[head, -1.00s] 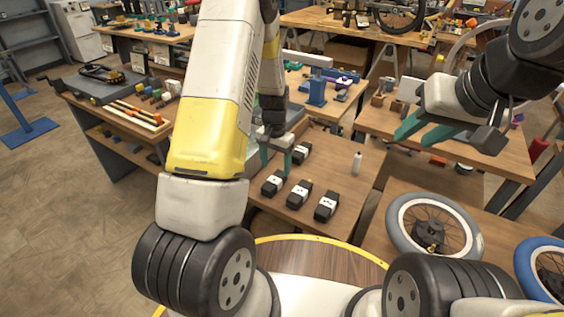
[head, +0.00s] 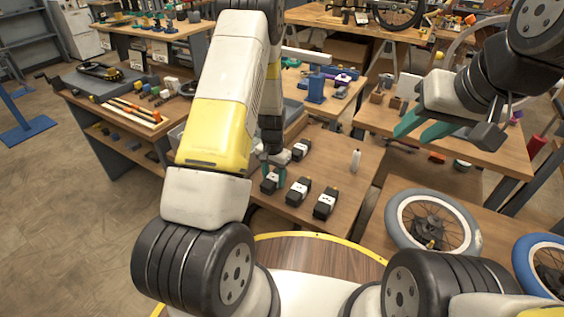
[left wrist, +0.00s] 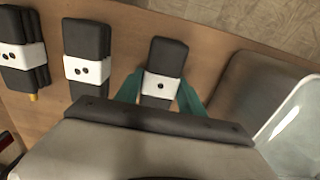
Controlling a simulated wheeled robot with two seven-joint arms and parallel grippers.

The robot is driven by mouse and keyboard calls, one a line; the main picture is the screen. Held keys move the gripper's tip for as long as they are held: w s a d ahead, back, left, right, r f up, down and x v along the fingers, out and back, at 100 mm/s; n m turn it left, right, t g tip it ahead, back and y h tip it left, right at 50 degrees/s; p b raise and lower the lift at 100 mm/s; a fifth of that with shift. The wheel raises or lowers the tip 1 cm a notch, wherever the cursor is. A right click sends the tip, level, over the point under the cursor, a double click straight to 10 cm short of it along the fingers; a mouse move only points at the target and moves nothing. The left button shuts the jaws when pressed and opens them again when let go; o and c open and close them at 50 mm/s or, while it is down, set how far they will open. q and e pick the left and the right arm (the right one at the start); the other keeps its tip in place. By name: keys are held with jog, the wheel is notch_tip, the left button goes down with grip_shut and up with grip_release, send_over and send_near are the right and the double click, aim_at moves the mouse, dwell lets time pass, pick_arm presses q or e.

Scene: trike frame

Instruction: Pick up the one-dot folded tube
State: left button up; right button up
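The one-dot folded tube (left wrist: 163,58) is black with a white band and one dark dot. In the left wrist view it lies on the wooden table between the teal fingers of my left gripper (left wrist: 160,92). The fingers are apart, one on each side, with narrow gaps visible beside the tube. In the head view my left gripper (head: 273,162) points down over this tube (head: 270,184), partly covering it. My right gripper (head: 422,128) is open and empty, raised over the right side.
Other folded tubes lie nearby: a two-dot one (left wrist: 88,40) beside it, another (left wrist: 22,78) further left, and one at the back (head: 300,150). A grey bin (left wrist: 240,85) sits close on the right in the wrist view.

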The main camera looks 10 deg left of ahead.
pick_arm(q)
grip_shut()
jog(key=shift+r, duration=0.1)
